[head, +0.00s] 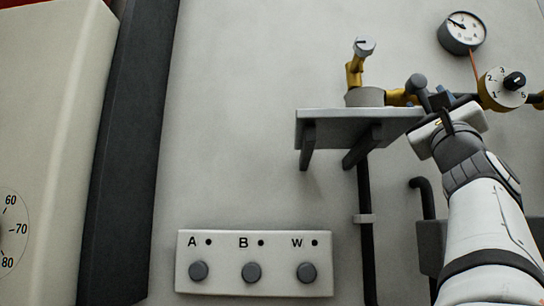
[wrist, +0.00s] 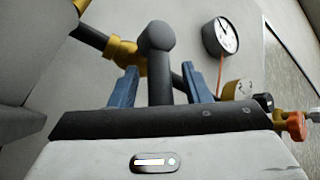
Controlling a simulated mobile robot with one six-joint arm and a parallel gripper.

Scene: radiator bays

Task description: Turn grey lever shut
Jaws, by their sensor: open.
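The grey lever (head: 417,84) is on the pipe at the upper right in the head view, beside the brass fittings. In the wrist view the lever (wrist: 157,42) shows as a dark grey bar with a rounded end, crossing in front of the pipe. My gripper (wrist: 160,70) is open, with one blue finger on each side of the lever and visible gaps between. In the head view my gripper (head: 437,101) is at the lever, its fingers partly hidden. I cannot tell how far the lever is turned.
A numbered dial (head: 501,88) sits close right of the lever, with a round gauge (head: 462,33) above. A brass valve with a grey cap (head: 364,47) stands left, over a grey shelf (head: 340,124). A panel with buttons A, B, W (head: 254,291) is lower down. A red knob (wrist: 291,126) shows at right.

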